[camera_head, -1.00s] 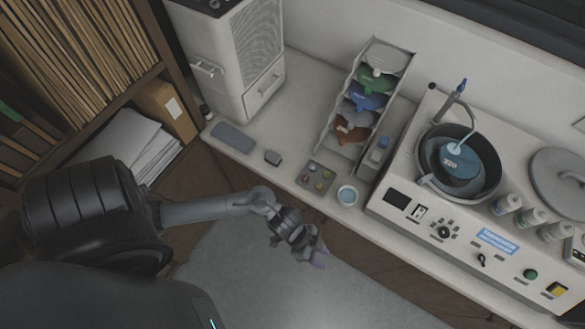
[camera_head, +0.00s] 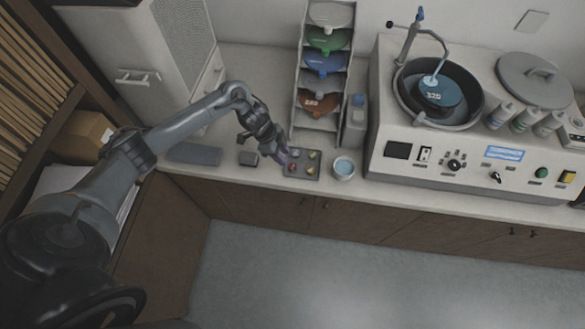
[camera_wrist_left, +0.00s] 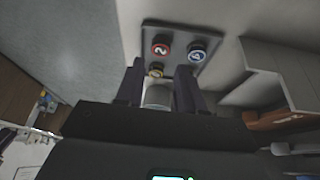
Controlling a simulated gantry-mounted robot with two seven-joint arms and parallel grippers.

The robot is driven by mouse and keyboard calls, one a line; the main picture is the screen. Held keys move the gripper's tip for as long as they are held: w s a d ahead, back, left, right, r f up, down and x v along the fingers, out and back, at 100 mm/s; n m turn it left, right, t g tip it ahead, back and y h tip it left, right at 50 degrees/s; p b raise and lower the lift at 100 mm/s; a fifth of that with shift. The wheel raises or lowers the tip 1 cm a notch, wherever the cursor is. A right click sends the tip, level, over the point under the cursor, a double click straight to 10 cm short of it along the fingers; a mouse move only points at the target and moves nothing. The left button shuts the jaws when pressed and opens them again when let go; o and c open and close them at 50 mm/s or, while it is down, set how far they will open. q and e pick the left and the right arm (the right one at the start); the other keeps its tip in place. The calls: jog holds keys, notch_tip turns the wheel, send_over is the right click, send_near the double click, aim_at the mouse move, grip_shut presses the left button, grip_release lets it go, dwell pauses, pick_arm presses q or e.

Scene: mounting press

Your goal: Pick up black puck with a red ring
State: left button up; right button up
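The black puck with a red ring (camera_wrist_left: 160,49), marked 2, sits on a small grey tray (camera_wrist_left: 178,33) in the left wrist view. It also shows as a small red-marked dot on the tray in the head view (camera_head: 293,168). Beside it is a black puck with a blue ring (camera_wrist_left: 198,52), marked 4. A yellowish puck (camera_wrist_left: 155,71) is partly hidden near the fingers. My left gripper (camera_wrist_left: 159,66) is open, its fingers apart; in the head view it (camera_head: 281,156) hangs at the tray's left edge. A grey cylinder shows between the fingers; I cannot tell what it is. My right gripper is not in view.
A rack of coloured discs (camera_head: 322,62) stands behind. The polishing machine (camera_head: 470,160) fills the right of the counter.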

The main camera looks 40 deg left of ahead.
aim_at(291, 166)
pick_arm(q)
jog(key=shift+x, duration=3.45)
jog(key=shift+a+f, duration=0.1)
jog(key=c, duration=0.7)
